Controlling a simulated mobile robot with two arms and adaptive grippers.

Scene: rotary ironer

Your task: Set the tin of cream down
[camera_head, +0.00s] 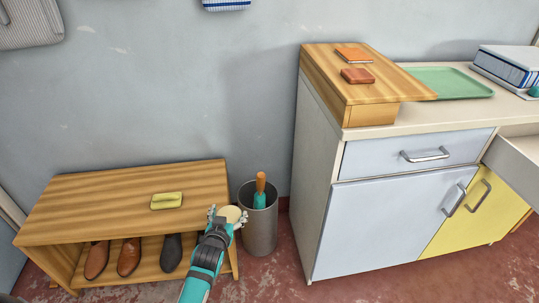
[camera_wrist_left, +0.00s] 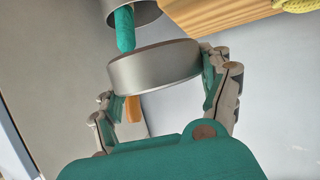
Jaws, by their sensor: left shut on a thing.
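The tin of cream (camera_head: 232,214) is a round, flat tin with a pale top and grey metal side. My left gripper (camera_head: 227,216) is shut on it, one finger at each side. It holds the tin in front of the right end of the wooden shoe bench (camera_head: 120,190), beside the grey bin (camera_head: 262,232). In the left wrist view the tin (camera_wrist_left: 155,68) sits between the fingers (camera_wrist_left: 160,88), apart from the bench edge (camera_wrist_left: 215,20). Its underside contact in the head view is hidden by my gripper. My right gripper is not in view.
A yellow pad (camera_head: 166,201) lies on the bench top, with free room around it. Several shoes (camera_head: 129,257) stand below. A teal thing with an orange handle (camera_head: 261,182) stands in the bin. A cabinet (camera_head: 390,220) bears a wooden riser (camera_head: 372,116) and a green tray (camera_head: 450,83).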

